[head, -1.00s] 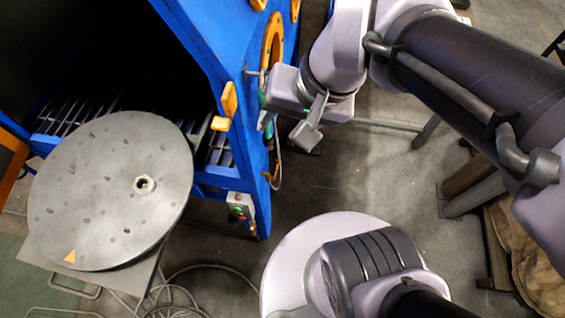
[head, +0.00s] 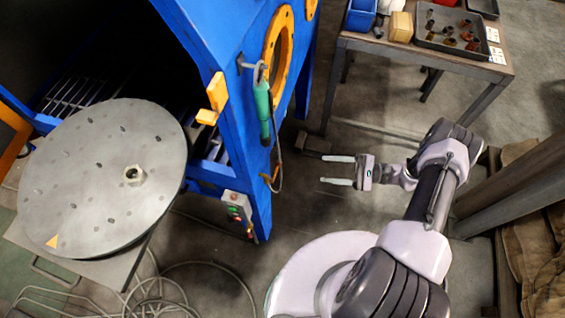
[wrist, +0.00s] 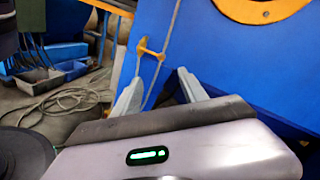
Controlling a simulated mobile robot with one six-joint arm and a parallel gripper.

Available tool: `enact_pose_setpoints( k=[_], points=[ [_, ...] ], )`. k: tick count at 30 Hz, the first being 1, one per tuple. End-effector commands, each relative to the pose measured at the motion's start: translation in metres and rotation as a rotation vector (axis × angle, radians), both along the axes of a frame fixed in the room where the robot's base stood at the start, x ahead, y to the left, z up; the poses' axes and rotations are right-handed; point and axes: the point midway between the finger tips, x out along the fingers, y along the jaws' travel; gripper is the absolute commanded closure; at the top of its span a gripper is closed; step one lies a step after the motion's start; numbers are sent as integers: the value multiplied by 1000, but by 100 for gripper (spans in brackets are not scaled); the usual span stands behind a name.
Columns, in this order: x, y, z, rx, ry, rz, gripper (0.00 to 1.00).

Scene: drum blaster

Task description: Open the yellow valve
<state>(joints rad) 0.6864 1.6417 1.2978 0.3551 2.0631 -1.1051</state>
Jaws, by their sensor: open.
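A small yellow fitting (head: 270,181), which looks like the valve, sits low on the side of the blue cabinet (head: 255,165), beside a thin hose. In the wrist view a yellow handle-like piece (wrist: 150,50) stands on the blue panel, beyond and slightly left of the space between my fingers. My gripper (head: 324,170) is open and empty. Its two fingers point left toward the cabinet side, with a clear gap to the yellow fitting. The fingers also show in the wrist view (wrist: 160,82). I cannot tell the valve's exact handle position.
A green-handled tool (head: 263,105) hangs above the fitting. A control box (head: 238,212) is at the cabinet's lower corner. A round metal turntable (head: 100,185) stands left. A table with trays (head: 395,50) is at the back. Hoses (head: 160,295) lie on the floor.

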Motion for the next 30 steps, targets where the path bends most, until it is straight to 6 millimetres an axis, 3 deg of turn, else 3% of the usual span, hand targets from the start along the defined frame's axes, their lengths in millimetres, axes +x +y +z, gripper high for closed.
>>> enact_pose_setpoints(
  k=[9,15,21,30],
  points=[
    [13,92,-1,-1,3,10,50],
    [19,137,-1,-3,3,9,50],
    [23,158,0,-2,4,6,50],
    [24,162,1,-3,3,5,50]
  ],
)
